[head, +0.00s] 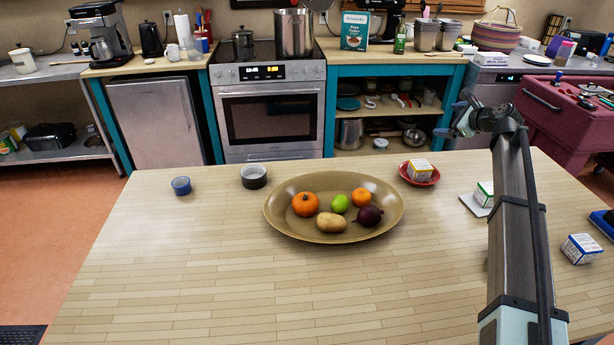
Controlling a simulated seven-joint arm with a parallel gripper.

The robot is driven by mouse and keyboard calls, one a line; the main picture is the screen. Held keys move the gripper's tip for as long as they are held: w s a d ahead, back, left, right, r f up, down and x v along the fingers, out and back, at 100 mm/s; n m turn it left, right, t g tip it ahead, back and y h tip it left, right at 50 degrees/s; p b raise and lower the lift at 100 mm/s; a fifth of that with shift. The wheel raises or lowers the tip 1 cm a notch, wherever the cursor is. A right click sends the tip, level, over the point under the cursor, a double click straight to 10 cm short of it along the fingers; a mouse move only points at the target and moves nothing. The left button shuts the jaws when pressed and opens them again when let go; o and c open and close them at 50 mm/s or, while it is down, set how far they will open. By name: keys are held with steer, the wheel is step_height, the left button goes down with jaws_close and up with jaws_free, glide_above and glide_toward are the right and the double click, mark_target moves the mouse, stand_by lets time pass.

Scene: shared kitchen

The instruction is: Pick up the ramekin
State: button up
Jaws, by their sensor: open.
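Two small round vessels stand upright near the far left of the wooden table (200,270). One is a small blue cup-like dish (181,186). The other is a wider dark dish with a pale inside (254,178), to its right. Either could be the ramekin; I cannot tell which for certain. My gripper (463,117) is raised over the far right part of the table, well to the right of both dishes and apart from them. It is open, and no held object shows. My arm hides part of the table's right side.
A large tan oval bowl (290,229) with fruit and vegetables stands mid-table. To its right are a red dish (434,180) holding a small box, a green-white box (484,193) on a pale plate, and a blue-white box (581,249). The table's front left is clear.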

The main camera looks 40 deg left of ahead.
steer(key=s+a+g, duration=0.3)
steer(key=s+a, duration=0.6)
steer(key=a, duration=0.5)
steer(key=g+h, duration=0.4)
steer(key=h, duration=0.3)
glide_above(253, 172)
steer(key=s+d, duration=0.1)
steer(key=d, duration=0.5)
steer(key=f, duration=0.1)
steer(key=shift+h, duration=0.3)
steer(key=x, duration=1.3)
steer(key=shift+s+d+f, duration=0.1)
steer(key=shift+s+f, duration=0.25)
steer(key=shift+s, duration=0.05)
steer(key=c, duration=0.8)
steer(key=shift+c, duration=0.3)
steer(key=shift+r, duration=0.15)
